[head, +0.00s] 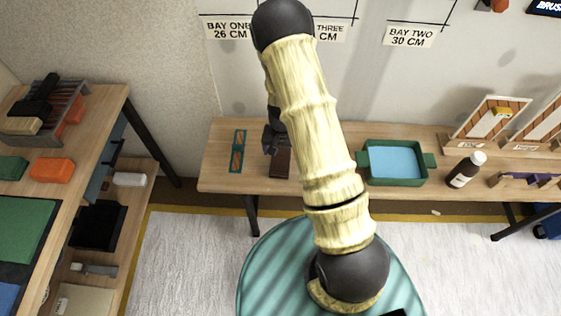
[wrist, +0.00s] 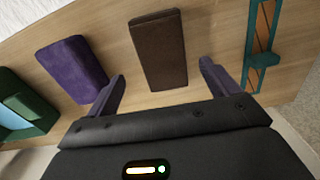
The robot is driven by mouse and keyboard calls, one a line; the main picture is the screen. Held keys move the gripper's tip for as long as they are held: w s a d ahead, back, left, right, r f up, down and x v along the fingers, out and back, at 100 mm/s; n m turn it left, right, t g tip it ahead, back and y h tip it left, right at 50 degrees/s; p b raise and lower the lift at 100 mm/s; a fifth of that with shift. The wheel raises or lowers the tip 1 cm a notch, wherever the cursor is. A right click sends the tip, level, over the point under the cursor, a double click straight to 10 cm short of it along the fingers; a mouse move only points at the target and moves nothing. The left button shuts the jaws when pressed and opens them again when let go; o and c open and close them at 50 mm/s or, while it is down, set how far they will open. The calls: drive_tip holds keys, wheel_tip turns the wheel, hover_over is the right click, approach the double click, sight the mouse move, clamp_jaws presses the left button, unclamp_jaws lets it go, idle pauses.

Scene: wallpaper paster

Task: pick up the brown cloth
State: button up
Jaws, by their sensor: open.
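The brown cloth (wrist: 158,48) is a flat, dark brown rectangular pad on the wooden bench. In the wrist view it lies just beyond my gripper (wrist: 161,74), in line with the gap between the two fingers. My gripper is open and empty, with a finger on each side of the gap. In the head view my gripper (head: 276,142) hangs over the bench at the far edge of the brown cloth (head: 280,164). The cloth's far end is partly hidden there by the gripper.
A purple pad (wrist: 72,70) lies left of the cloth in the wrist view. A teal frame with orange bars (wrist: 262,45) lies to its right. A green tray with blue inside (head: 394,181) and a dark bottle (head: 463,172) stand farther right on the bench (head: 222,178).

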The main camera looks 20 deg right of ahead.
sight(280, 159)
drive_tip(key=f, duration=0.5)
drive_tip(key=shift+a+f, duration=0.1)
drive_tip(key=shift+a, duration=0.2)
drive_tip(key=c, duration=1.1)
